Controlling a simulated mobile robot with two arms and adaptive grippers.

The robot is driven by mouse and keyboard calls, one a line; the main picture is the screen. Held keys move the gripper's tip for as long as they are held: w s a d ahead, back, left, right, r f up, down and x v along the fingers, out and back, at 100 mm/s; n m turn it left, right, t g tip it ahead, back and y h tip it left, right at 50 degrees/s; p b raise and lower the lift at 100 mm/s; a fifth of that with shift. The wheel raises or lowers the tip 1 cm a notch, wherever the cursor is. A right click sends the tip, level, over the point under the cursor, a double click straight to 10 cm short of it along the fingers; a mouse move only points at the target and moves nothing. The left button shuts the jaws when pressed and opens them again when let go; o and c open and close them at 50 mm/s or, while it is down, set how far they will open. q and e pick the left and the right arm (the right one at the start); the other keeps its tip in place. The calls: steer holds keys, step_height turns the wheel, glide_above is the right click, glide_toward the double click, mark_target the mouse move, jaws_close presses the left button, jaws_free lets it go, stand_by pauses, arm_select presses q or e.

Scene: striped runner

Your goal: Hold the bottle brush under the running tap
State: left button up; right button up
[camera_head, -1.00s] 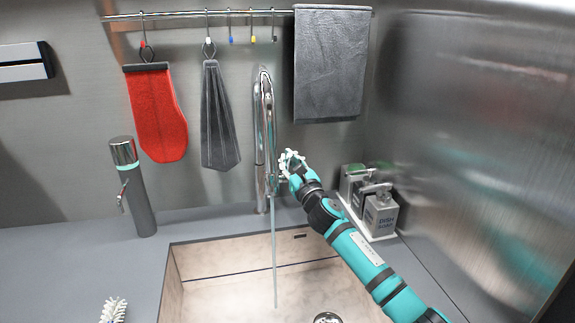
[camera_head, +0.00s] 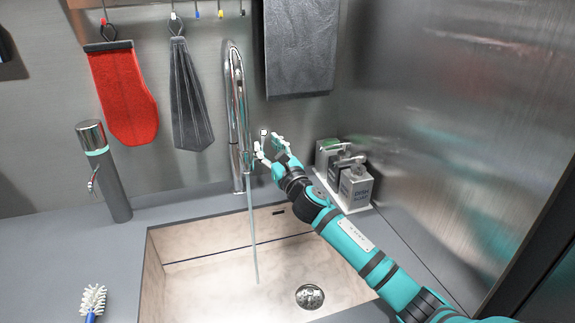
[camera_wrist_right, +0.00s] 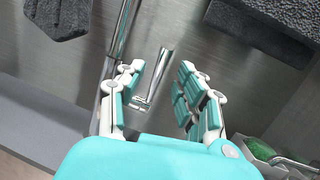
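The bottle brush (camera_head: 93,301) lies on the counter left of the sink, white bristles up and a blue handle running out of the bottom edge of the head view. The chrome tap (camera_head: 236,110) stands behind the sink, and a stream of water (camera_head: 253,240) falls from it into the basin. My right gripper (camera_head: 268,140) is open beside the tap, on its right. In the right wrist view its two fingers stand apart, with the tap's lever (camera_wrist_right: 160,75) showing between them; I cannot tell that they touch it. My left gripper is not in view.
The pale sink (camera_head: 185,285) has a drain (camera_head: 310,296). Soap dispensers (camera_head: 355,185) stand on a tray close right of my right arm. A metal cylinder (camera_head: 105,170) stands at left. A red mitt (camera_head: 125,95), grey cloth (camera_head: 190,100) and dark towel (camera_head: 300,50) hang behind.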

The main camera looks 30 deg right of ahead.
steer(key=r+v, duration=0.2)
steer(key=v, duration=1)
steer(key=shift+s+r, duration=0.15)
steer(key=shift+s, duration=0.5)
steer(key=shift+a, duration=0.1)
